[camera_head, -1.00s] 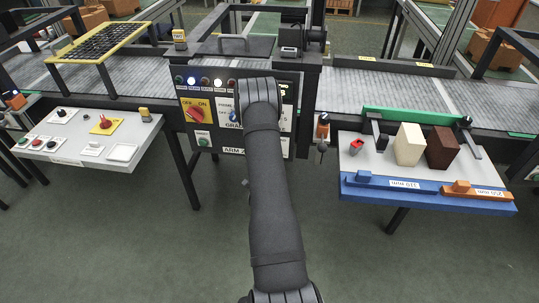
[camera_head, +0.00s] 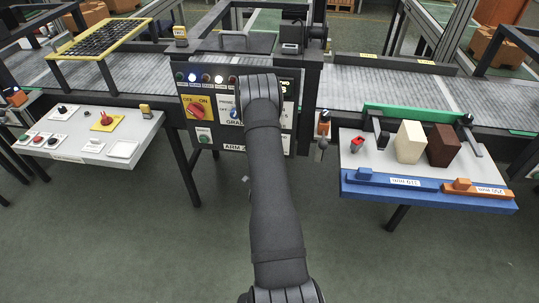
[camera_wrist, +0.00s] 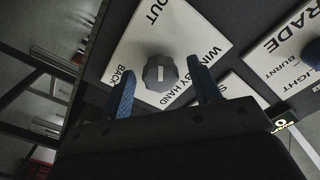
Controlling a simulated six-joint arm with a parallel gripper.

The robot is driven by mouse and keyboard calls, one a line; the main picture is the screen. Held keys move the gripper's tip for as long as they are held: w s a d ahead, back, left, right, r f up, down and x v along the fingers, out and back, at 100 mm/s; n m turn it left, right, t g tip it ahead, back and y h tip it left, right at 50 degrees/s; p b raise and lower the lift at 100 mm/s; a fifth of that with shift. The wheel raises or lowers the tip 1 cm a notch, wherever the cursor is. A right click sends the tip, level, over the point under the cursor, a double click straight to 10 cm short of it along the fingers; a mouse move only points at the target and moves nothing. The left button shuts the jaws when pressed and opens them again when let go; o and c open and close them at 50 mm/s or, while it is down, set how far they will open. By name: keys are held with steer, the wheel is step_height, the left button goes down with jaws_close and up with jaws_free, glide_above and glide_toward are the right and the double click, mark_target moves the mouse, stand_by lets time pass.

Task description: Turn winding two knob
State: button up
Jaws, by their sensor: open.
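The winding knob (camera_wrist: 160,73) is a dark grey, many-sided knob with a pale mark on its face. It sits on a white plate (camera_wrist: 205,32) lettered OUT, BACK and WIND BY HAND in the wrist view. My gripper (camera_wrist: 160,66) is open, with one blue finger on each side of the knob in the picture. Whether the fingers touch it or stand short of it, I cannot tell. In the head view my arm reaches the dark control panel (camera_head: 203,150) and hides the winding knob and my fingers.
A red OFF/ON switch (camera_head: 196,109) and a blue knob (camera_head: 235,113) sit left of my arm on the panel. A grey side table (camera_head: 75,140) with buttons stands left, and a table with two blocks (camera_head: 411,142) right. A second white plate (camera_wrist: 295,50) neighbours the knob's.

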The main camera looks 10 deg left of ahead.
steer(key=s, duration=1.7)
steer(key=shift+s, duration=0.25)
steer(key=shift+w, duration=0.15)
steer(key=w, duration=1.7)
steer(key=shift+w, duration=0.1)
steer(key=s+n, duration=0.9)
stand_by(2.5)
steer(key=shift+s, duration=0.1)
stand_by(0.6)
